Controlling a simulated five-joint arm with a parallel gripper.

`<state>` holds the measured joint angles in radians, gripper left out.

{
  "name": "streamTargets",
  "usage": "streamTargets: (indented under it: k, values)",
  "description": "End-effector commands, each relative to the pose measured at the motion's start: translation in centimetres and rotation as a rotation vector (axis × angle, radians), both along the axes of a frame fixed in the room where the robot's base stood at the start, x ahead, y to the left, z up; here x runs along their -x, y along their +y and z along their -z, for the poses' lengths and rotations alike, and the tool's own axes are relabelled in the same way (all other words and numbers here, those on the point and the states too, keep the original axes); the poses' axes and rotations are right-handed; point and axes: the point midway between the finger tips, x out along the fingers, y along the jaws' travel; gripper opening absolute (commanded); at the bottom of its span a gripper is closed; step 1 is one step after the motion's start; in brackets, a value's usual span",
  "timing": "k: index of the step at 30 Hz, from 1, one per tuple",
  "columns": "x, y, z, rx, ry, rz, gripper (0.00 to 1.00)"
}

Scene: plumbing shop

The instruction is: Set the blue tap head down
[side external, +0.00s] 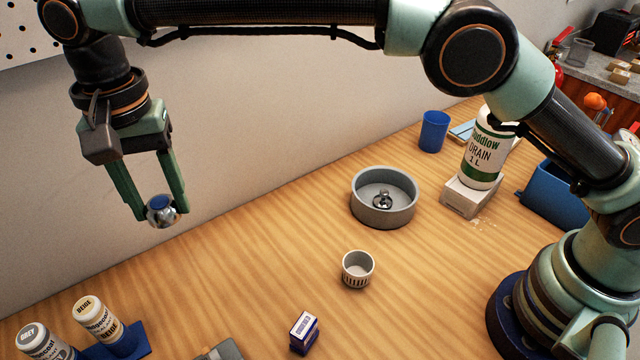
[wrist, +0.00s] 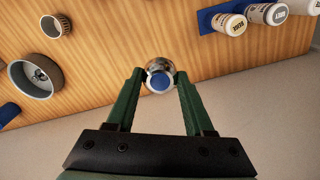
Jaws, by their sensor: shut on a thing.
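The blue tap head (side external: 161,211) is a small shiny chrome piece with a round blue face. My gripper (side external: 163,218) is shut on it and holds it in the air at the left, well above the wooden table. In the wrist view the tap head (wrist: 159,79) sits between the two green fingertips (wrist: 158,83), its blue face toward the camera. Nothing touches it from below.
A grey round bowl (side external: 384,197) with a metal piece inside and a small ribbed cup (side external: 357,269) stand mid-table. A small blue-and-white box (side external: 304,332) is in front. Bottles (side external: 97,322) stand front left; a drain bottle (side external: 484,150) stands at the back right. Table left of the bowl is clear.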

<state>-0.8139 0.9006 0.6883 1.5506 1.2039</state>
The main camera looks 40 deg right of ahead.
Motion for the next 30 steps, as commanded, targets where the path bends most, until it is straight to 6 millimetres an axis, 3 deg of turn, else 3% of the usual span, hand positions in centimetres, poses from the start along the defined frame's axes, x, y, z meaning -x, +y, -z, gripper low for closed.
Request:
streamTargets:
  k: [5,18,22,30]
  values:
    - [0.3,0.3,2.6,0.005,0.004,0.003,0.0]
    - [0.2,0.2,13.1,0.003,0.002,0.003,0.0]
    - [0.2,0.2,15.0,0.001,0.0,0.003,0.0]
    - [0.2,0.2,16.8,0.001,0.0,0.002,0.0]
